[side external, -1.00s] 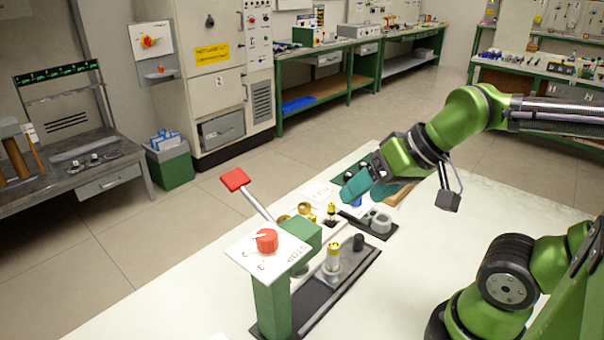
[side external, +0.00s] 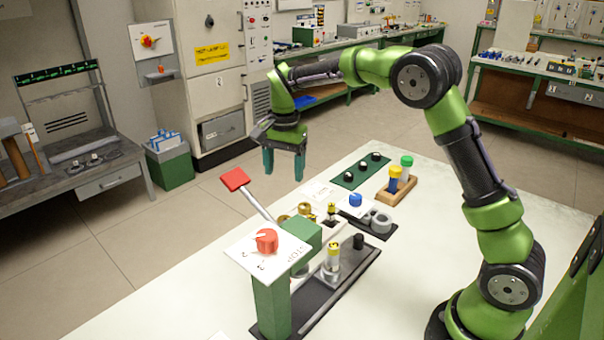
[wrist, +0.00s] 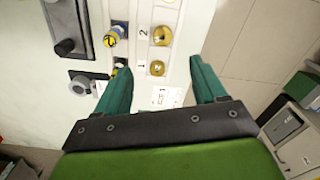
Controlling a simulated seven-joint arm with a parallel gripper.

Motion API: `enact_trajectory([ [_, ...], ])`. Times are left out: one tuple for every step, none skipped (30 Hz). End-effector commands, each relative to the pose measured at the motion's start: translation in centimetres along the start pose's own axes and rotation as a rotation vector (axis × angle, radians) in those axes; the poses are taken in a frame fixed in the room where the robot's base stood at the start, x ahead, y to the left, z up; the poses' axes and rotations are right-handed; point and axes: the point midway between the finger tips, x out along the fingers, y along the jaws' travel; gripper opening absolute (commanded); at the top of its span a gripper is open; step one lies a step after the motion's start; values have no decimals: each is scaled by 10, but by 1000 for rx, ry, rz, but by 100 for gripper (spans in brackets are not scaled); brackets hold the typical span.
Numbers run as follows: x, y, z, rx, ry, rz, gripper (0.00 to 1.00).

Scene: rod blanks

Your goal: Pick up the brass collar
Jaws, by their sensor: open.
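Two round brass pieces sit on a white plate beside the printed marks 1 and 2; I cannot tell which is the brass collar. In the side view, one brass piece (side external: 305,209) is farther right and another (side external: 283,219) is partly hidden behind the green post. In the wrist view, the brass piece by mark 1 (wrist: 157,68) lies between my fingers in the picture, and the one by mark 2 (wrist: 162,35) is beyond them. My gripper (side external: 284,174) is open and empty, pointing down, well above the table; it also shows in the wrist view (wrist: 159,67).
A red-ended lever (side external: 236,180) and a green post with a red knob (side external: 266,240) rise near the brass pieces. A blue knob (side external: 355,200), a grey ring (side external: 381,222), a wooden rack (side external: 397,187) and a green board (side external: 361,170) stand to the right.

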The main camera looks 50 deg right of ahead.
Motion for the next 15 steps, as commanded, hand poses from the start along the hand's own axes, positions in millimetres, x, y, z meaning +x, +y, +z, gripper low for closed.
enact_trajectory([
  [0, -8, -5, 65, 9, 11, 70],
  [-3, -12, -7, 106, 12, 13, 70],
  [-11, -15, -9, 161, 17, 8, 70],
  [-17, -16, -9, 197, 18, 3, 70],
  [-19, -15, -8, 225, 15, 7, 70],
  [-17, -13, -6, 252, 9, 18, 70],
  [-16, -12, -5, 266, 5, 23, 70],
  [-13, -11, -5, 273, 4, 24, 70],
  [-9, -11, -5, 279, 4, 25, 70],
  [-5, -11, -5, 279, 4, 25, 70],
  [0, -11, -5, 278, 3, 26, 70],
  [8, -10, -5, 278, 2, 26, 70],
  [15, -10, -5, 278, 3, 26, 70],
  [22, -10, -5, 277, 3, 27, 70],
  [31, -10, -5, 276, 2, 27, 70],
])
